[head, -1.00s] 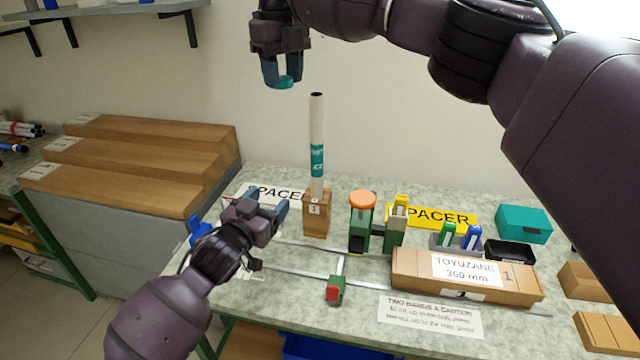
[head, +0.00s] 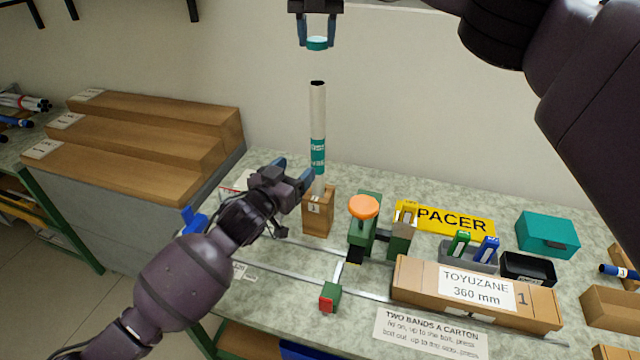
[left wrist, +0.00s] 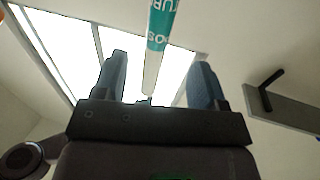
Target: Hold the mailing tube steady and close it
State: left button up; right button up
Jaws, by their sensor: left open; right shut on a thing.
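The mailing tube (head: 318,120) is white with a teal printed band and stands upright in a wooden block (head: 318,212). Its dark open top end faces up. My right gripper (head: 317,35) is shut on a teal cap (head: 317,43), held above the tube's top with a clear gap. My left gripper (head: 295,172) is open beside the tube's lower part, just above the block. In the left wrist view the tube (left wrist: 157,45) appears between the two open fingers (left wrist: 160,65); I cannot tell whether either finger touches it.
A green fixture with an orange knob (head: 363,207) stands right of the block. A long carton (head: 420,285) lies at the front right. Small bins (head: 527,268) and a teal box (head: 547,234) sit behind it. Wooden steps (head: 150,145) rise at the left.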

aim_at(315, 151)
pick_arm(q)
jog(key=x, duration=1.2)
dwell(0.3)
grip_shut()
dwell(0.4)
